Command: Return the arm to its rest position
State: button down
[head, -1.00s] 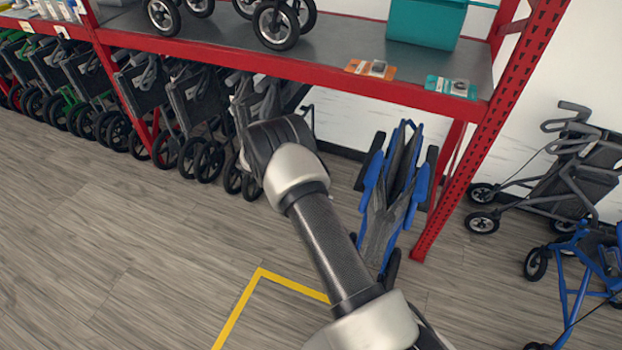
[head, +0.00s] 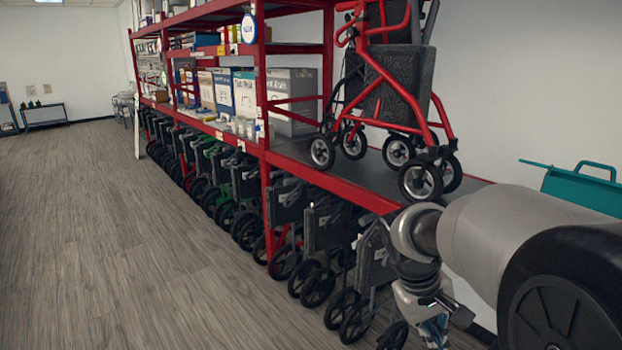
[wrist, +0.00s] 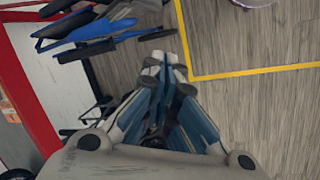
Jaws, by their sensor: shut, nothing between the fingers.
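My gripper (wrist: 164,68) shows large in the wrist view, its fingers together and nothing held between them. In the head view my arm comes in from the right edge and bends beside the red shelf. Part of the gripper (head: 434,328) shows low there, cut off by the frame's bottom edge, in front of the folded wheelchairs. I cannot tell whether the arm touches anything.
A red shelf (head: 338,188) runs along the wall, with a red rollator (head: 396,90) on its deck. Several folded wheelchairs (head: 327,230) stand below. A blue folded wheelchair (wrist: 88,32) lies beyond my fingers. The floor (head: 130,235) at left is clear.

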jog(key=s+a+r+m+t+y, duration=0.1)
jog(key=s+a, duration=0.3)
jog(key=s, duration=0.5)
jog(key=s+a+r+m+t+y, duration=0.1)
jog(key=s+a+r+t+y, duration=0.1)
jog(key=s, duration=0.8)
notch_tip(320, 180, up, 2)
jog(key=shift+a+r+t+y, duration=0.1)
jog(key=shift+a+t+y, duration=0.3)
jog(key=shift+a+t, duration=0.65)
